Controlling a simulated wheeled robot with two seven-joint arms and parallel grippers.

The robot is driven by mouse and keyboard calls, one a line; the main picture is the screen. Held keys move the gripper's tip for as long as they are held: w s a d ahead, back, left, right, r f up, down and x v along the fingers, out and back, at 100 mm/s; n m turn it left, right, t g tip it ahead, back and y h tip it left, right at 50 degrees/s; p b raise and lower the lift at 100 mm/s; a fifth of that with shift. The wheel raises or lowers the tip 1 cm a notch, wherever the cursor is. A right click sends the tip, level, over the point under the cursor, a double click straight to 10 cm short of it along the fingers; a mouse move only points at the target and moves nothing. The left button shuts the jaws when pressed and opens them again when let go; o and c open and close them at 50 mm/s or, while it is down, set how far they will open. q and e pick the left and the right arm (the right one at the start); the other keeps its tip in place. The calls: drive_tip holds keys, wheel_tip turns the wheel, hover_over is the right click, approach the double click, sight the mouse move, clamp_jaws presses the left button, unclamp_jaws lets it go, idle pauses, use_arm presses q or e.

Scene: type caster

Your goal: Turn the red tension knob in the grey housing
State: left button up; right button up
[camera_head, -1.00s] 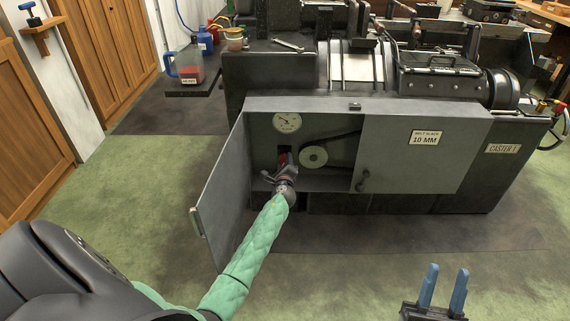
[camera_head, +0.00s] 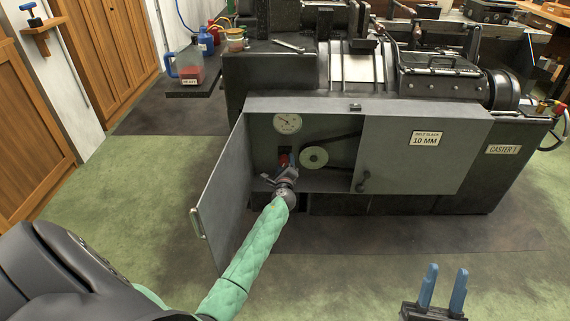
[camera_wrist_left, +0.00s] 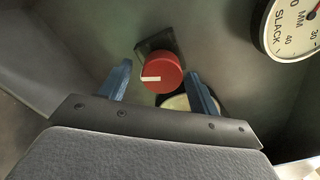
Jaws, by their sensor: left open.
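The red tension knob (camera_wrist_left: 160,73) has a white mark that points left in the left wrist view. It sits on a dark plate in the open grey housing (camera_head: 262,155); in the head view its red (camera_head: 284,159) shows just above my left gripper (camera_head: 283,172). In the left wrist view my left gripper (camera_wrist_left: 158,75) is open, with one blue finger on each side of the knob and small visible gaps; whether the tips reach past its face is unclear. My right gripper (camera_head: 444,278) is open and empty at the lower right of the head view.
The housing door (camera_head: 222,200) stands open left of my left arm. A slack gauge (camera_head: 287,123) is above the knob and a pale pulley (camera_head: 313,158) with a belt is to its right. A closed panel (camera_head: 420,165) covers the right side. The floor in front is clear.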

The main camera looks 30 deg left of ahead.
use_arm(q)
drive_tip(key=v, duration=0.7)
drive_tip(key=shift+p, duration=0.3)
use_arm(e)
drive_tip(key=w+a+f+g+h, duration=0.1)
drive_tip(key=w+f+g, duration=0.2)
drive_tip(key=f, duration=0.4)
use_arm(q)
drive_tip(key=shift+w, duration=0.1)
use_arm(e)
drive_tip(key=shift+f, duration=0.15)
